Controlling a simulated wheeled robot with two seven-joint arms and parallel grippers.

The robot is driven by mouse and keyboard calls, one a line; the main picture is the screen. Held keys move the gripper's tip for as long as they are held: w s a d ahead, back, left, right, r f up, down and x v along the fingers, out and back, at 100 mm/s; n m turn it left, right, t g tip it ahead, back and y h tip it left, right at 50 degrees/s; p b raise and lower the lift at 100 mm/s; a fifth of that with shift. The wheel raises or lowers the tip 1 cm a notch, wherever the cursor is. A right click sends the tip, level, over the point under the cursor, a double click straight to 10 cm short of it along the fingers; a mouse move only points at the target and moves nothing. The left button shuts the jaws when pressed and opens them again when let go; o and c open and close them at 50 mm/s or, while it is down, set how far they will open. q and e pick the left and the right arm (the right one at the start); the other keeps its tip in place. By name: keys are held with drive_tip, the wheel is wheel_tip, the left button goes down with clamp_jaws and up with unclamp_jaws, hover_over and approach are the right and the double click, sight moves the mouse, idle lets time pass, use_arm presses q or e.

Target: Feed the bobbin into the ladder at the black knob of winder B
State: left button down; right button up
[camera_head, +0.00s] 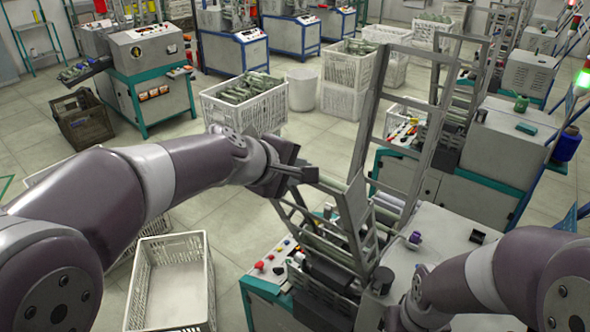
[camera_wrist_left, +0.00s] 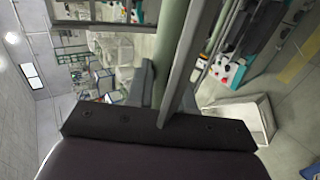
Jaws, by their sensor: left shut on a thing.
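My left gripper (camera_head: 308,175) is at the upper end of the slanted metal ladder (camera_head: 345,235) on the near winder. In the left wrist view, a green bobbin (camera_wrist_left: 171,45) stands lengthwise between the fingers, and the left gripper (camera_wrist_left: 165,85) is shut on it. A grey metal rail (camera_wrist_left: 192,50) runs close beside the bobbin; I cannot tell whether they touch. In the head view the bobbin is mostly hidden by the gripper. A black knob-like cylinder (camera_head: 382,280) stands on the near winder; no label is readable. My right arm is at lower right, its fingers out of frame.
A panel with red and coloured buttons (camera_head: 272,262) is left of the ladder. A tall metal frame (camera_head: 375,115) rises behind it. An empty white crate (camera_head: 135,300) stands on the floor at lower left; a crate of green bobbins (camera_head: 262,117) stands farther back.

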use_arm(q)
drive_tip(key=shift+w+d+f+b, duration=0.2)
drive_tip(key=shift+w+f+b, duration=0.1)
drive_tip(key=shift+f+b, duration=0.4)
drive_tip(key=shift+w+d+f+b, duration=0.25)
drive_tip(key=shift+f+b, duration=0.25)
drive_tip(key=shift+f, duration=0.35)
drive_tip(key=shift+w+d+f+b, duration=0.15)
drive_tip(key=shift+w+f+b, duration=0.15)
drive_tip(key=shift+f+b, duration=0.4)
drive_tip(key=shift+f, duration=0.1)
drive_tip(key=f+b, duration=0.1)
drive_tip(key=w+f+b, duration=0.1)
drive_tip(key=d+f+b, duration=0.1)
drive_tip(key=f, duration=0.1)
drive_tip(key=shift+w, duration=0.25)
drive_tip(key=c, duration=0.6)
unclamp_jaws()
